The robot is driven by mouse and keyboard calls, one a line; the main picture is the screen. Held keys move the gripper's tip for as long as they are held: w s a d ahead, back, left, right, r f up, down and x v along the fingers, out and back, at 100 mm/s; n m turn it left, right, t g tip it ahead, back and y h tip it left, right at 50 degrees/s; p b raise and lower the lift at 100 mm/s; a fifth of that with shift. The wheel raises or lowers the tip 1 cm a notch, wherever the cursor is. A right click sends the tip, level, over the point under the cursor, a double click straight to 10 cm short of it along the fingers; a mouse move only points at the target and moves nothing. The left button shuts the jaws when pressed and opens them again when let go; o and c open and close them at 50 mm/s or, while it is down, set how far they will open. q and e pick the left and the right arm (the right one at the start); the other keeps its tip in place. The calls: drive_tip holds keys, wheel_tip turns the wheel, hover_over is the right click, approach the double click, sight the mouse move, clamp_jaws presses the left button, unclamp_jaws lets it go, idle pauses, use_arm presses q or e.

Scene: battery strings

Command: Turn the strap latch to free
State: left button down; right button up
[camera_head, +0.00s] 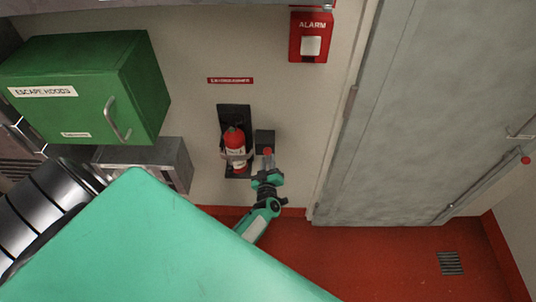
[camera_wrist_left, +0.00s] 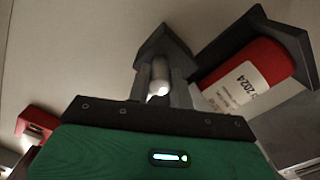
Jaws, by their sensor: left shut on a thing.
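A red fire extinguisher (camera_head: 236,141) stands in a dark wall bracket (camera_head: 228,115). It also shows tilted at the upper right of the left wrist view (camera_wrist_left: 248,78). A small dark block (camera_head: 265,139) is on the wall just right of the extinguisher. My left gripper (camera_head: 268,160) is at this block, beside the extinguisher. My right gripper is not in view.
A green escape-hoods cabinet (camera_head: 75,90) and a grey box (camera_head: 170,165) are on the wall to the left. A red alarm box (camera_head: 310,38) is above right. A grey door (camera_head: 430,110) is at right. The red floor (camera_head: 370,250) is clear there.

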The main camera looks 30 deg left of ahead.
use_arm(q)
drive_tip(key=c, duration=1.3)
unclamp_jaws()
drive_tip(key=shift+o, duration=0.2)
drive_tip(key=shift+s, duration=0.15)
drive_tip(key=shift+s+d, duration=0.25)
drive_tip(key=p+v, duration=0.3)
drive_tip(key=v, duration=1)
drive_tip(key=shift+p, duration=0.3)
drive_tip(key=shift+f, duration=0.15)
